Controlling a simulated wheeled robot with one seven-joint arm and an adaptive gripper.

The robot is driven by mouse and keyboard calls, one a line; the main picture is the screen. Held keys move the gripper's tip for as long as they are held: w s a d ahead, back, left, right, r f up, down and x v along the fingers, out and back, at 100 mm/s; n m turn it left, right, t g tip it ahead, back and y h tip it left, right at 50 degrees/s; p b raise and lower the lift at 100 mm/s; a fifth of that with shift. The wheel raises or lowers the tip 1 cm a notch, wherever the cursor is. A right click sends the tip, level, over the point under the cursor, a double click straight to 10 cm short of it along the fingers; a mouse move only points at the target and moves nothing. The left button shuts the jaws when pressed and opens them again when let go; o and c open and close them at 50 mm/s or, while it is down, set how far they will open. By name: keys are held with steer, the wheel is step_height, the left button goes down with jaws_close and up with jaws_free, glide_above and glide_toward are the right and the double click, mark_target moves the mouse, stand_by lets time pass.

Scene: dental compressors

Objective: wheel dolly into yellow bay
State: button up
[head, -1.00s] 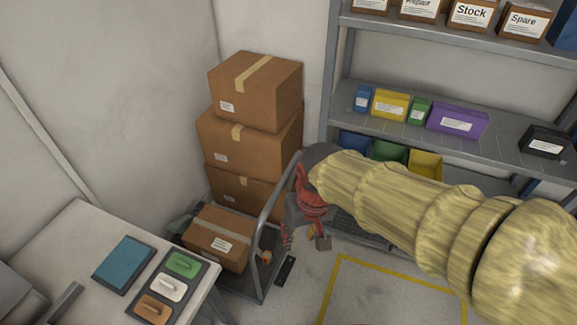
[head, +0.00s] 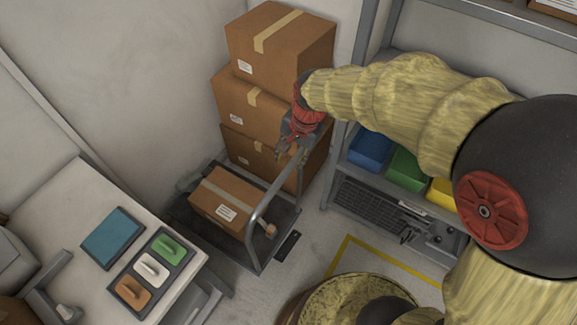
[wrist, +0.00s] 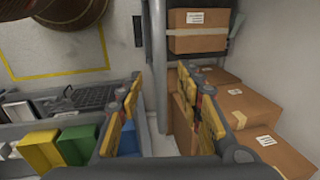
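The dolly (head: 257,257) is a grey platform cart with a tubular handle (head: 268,194) on its right side and a brown taped box (head: 227,197) on its deck. It stands outside the yellow bay (head: 350,243), a yellow outline on the floor to its right. The bay also shows in the wrist view (wrist: 60,75). My gripper (head: 291,153) is by the top of the handle. In the wrist view its fingers (wrist: 165,100) are spread, with a grey upright bar, apparently the handle, seen between them. I cannot tell whether they touch it.
Stacked boxes (head: 280,45) stand behind the dolly against the wall. A shelf unit (head: 375,185) with blue, green and yellow bins is at right. A table (head: 75,215) with a tray of coloured handles is at left. A small black item (head: 288,246) lies beside the dolly.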

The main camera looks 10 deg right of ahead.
mark_target(286, 171)
steer(key=f+b, duration=0.1)
steer(key=f, duration=0.1)
steer(key=f+b, duration=0.1)
steer(key=f, duration=0.2)
steer(key=w+a+f+b, duration=0.1)
steer(key=f, duration=0.1)
steer(key=shift+a+f, duration=0.1)
steer(key=shift+f, duration=0.25)
steer(key=c, duration=0.3)
jaws_close()
stand_by(0.7)
